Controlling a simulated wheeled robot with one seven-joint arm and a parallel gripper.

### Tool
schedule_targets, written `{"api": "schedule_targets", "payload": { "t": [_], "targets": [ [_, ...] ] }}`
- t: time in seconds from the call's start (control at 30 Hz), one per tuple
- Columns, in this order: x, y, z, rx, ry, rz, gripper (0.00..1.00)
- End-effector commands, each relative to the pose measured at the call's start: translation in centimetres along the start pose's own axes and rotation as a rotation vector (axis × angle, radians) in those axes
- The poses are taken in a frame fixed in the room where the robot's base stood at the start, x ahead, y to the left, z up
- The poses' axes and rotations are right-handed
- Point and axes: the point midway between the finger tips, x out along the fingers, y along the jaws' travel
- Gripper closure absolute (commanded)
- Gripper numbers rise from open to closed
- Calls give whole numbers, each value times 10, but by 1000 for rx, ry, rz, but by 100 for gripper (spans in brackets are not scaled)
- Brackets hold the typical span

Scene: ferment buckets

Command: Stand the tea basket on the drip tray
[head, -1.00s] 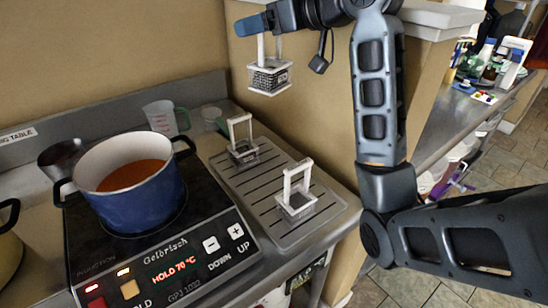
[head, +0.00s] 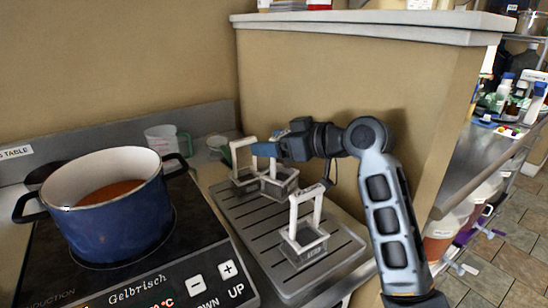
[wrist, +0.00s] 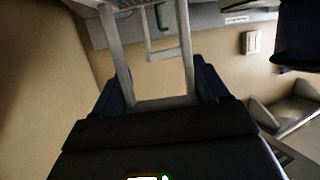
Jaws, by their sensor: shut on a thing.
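My gripper (head: 266,149), with blue fingertips, is shut on the handle of a white-framed tea basket (head: 280,184). In the wrist view the held basket's pale handle (wrist: 186,50) runs between the fingers (wrist: 160,95). The held basket hangs upright, low over the back part of the slotted grey drip tray (head: 243,222). I cannot tell whether its bottom touches the tray. A second basket (head: 240,160) stands at the tray's back, just left of the held one and partly hidden by it. A third basket (head: 304,240) stands at the tray's front right.
A blue pot (head: 110,225) of orange-brown liquid sits on the induction cooker (head: 190,262) left of the tray. A measuring jug (head: 162,140) and a small cup (head: 218,146) stand behind. A tan wall (head: 350,90) rises behind the tray. The tray's left-front part is clear.

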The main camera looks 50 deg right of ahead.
Motion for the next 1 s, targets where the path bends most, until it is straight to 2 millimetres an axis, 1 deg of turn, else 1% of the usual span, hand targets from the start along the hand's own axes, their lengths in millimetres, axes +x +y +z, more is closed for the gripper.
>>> {"api": "schedule_targets", "payload": {
  "t": [0.1,0.2,0.47,0.6,0.63,0.87,0.9,1.0],
  "targets": [
    [4,0,17,5,-3,0,87],
    [8,0,28,4,-2,1,87],
    [9,0,30,0,0,1,87],
    [10,0,34,0,-1,0,87],
    [10,0,34,0,-1,1,24],
    [10,0,33,1,-1,1,2],
    [10,0,33,1,-1,1,0],
    [10,0,33,1,-1,1,0]
  ]
}}
